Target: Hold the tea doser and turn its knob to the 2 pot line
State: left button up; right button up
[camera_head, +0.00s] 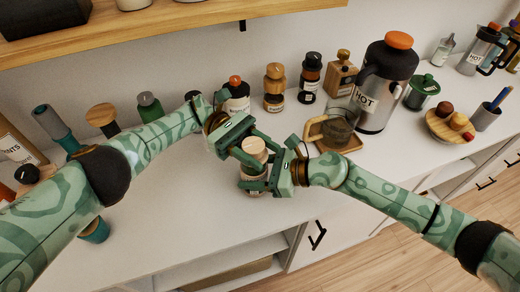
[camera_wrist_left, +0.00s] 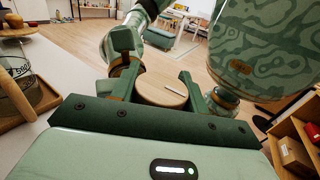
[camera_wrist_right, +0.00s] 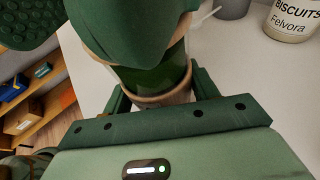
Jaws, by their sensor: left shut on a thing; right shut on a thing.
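The tea doser (camera_head: 250,172) stands upright near the counter's front edge, with a pale wooden knob (camera_head: 254,147) on top. In the left wrist view the knob (camera_wrist_left: 162,88) shows a white pointer line towards its right side. My left gripper (camera_head: 256,156) is shut on the knob from above. My right gripper (camera_head: 257,184) is shut on the doser's body, lower down. In the right wrist view the doser (camera_wrist_right: 160,97) sits between the right fingers, and my left gripper hides its top. The 2 pot line cannot be made out.
A glass jug (camera_head: 339,126) on a wooden board is close on the right, beside a large HOT flask (camera_head: 384,90).

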aim_at(259, 149)
pick_arm(q)
jog(key=o, duration=1)
jog(key=shift+f, duration=0.15)
notch_tip(259, 149, up, 10)
jog(key=shift+r, duration=0.1)
